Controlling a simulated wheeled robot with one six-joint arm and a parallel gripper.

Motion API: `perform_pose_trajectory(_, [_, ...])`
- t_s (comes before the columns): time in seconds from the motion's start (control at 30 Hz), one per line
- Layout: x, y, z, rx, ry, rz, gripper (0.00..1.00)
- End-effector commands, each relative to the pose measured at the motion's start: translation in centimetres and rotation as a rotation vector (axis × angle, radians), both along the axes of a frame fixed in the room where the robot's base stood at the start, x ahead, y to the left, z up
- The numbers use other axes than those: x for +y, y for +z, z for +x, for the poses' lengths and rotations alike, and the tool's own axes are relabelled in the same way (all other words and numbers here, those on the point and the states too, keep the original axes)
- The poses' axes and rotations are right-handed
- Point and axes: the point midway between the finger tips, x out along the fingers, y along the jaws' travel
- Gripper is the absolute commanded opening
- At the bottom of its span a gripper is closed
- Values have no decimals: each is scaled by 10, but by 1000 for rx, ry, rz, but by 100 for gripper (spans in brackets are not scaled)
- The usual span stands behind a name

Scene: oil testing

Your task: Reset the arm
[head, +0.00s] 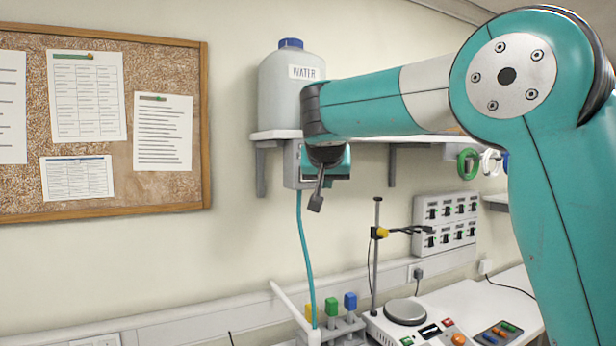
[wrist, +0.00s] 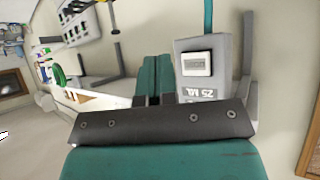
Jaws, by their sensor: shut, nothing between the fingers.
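My teal arm reaches in from the right in the head view, bent at the elbow, with the forearm running left. My gripper (head: 316,201) hangs from its end, pointing down, in front of a grey wall dispenser (head: 291,165) and partly hiding it. In the wrist view the two teal fingers of my gripper (wrist: 153,62) lie close together, with nothing between them. The dispenser, marked 25 ML with a small display (wrist: 197,63), is beside the fingers in that view. I cannot tell the exact gap between them.
A shelf (head: 270,134) holds a grey water jug (head: 280,75) behind my arm. A teal tube (head: 305,260) hangs below the dispenser. A bench with a hotplate (head: 405,311), stand (head: 376,250) and rack (head: 345,326) is below. A corkboard (head: 170,75) is left; the wall between is clear.

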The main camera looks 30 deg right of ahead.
Motion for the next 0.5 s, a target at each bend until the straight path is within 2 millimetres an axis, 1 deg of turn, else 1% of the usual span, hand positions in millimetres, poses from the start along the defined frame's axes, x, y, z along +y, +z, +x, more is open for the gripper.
perform_pose_trajectory(0.37, [1,-1,0,2,3,1,0])
perform_pose_trajectory(0.47, [11,-15,-7,33,51,6,0])
perform_pose_trajectory(0.5, [19,-27,-12,61,93,10,0])
